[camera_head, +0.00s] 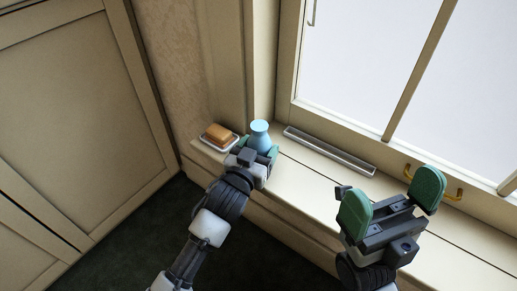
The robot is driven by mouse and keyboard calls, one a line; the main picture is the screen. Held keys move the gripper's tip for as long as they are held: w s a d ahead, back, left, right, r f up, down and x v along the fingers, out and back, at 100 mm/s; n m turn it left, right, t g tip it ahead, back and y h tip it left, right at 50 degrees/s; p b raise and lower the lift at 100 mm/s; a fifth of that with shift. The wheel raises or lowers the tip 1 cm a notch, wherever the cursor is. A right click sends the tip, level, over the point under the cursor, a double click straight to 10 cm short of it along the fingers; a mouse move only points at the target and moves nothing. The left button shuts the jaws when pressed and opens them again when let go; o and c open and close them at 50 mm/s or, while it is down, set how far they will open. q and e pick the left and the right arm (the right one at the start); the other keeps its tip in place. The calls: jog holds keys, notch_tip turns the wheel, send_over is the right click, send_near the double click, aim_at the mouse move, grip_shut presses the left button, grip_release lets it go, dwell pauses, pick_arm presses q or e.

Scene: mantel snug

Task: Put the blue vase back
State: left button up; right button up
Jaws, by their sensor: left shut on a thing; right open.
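The light blue vase (260,136) stands upright over the window ledge (300,178), near its left end. My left gripper (258,153) is shut on the vase, with green finger pads on both sides of its lower part. The gripper hides the vase's base, so I cannot tell whether it touches the ledge. My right gripper (392,203) is open and empty, with its green pads spread apart, over the right part of the ledge.
A white dish (206,142) with an orange-brown block (219,132) sits just left of the vase. A long grey tray (330,151) lies along the window frame to the right. A yellow handle (454,195) is on the window frame. The ledge between the grippers is clear.

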pick_arm(q)
jog(key=shift+f, duration=0.1)
jog(key=o, duration=1.1)
